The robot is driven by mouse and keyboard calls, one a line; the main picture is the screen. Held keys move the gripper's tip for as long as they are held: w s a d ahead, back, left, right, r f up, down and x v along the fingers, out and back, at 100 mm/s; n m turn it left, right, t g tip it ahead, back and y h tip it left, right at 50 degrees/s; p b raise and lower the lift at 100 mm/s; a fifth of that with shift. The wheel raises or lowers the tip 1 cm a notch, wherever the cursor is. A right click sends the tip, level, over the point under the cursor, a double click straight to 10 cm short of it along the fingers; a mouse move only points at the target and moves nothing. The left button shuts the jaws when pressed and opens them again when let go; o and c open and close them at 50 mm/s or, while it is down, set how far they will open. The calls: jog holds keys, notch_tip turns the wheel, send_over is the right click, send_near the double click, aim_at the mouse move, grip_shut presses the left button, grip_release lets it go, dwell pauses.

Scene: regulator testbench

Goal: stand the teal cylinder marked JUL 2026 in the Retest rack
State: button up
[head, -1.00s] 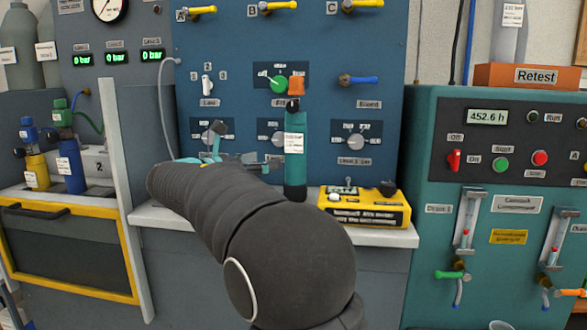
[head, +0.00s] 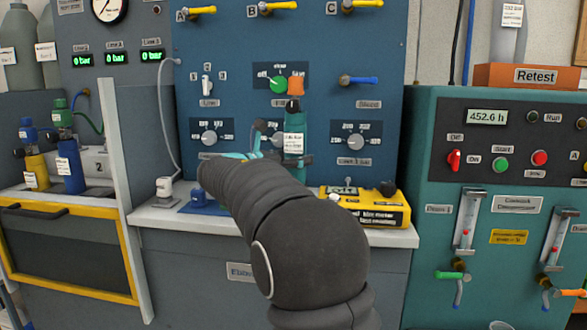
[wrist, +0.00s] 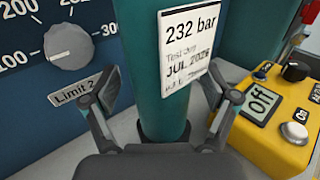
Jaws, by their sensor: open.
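The teal cylinder (head: 294,143) stands upright on the bench ledge in front of the blue panel. In the wrist view the teal cylinder (wrist: 150,70) carries a white label reading 232 bar and JUL 2026. My gripper (wrist: 172,92) is open, with one finger on each side of the cylinder; gaps show, so it is not clamped.
A yellow meter (head: 368,208) stands on the ledge just right of the cylinder; it also shows in the wrist view (wrist: 275,105). A blue fitting (head: 203,203) lies on the ledge at left. Knobs and levers stick out of the blue panel (head: 225,105) behind.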

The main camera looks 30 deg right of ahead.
grip_shut()
jog(key=shift+r, duration=0.15)
jog(key=shift+r, duration=0.15)
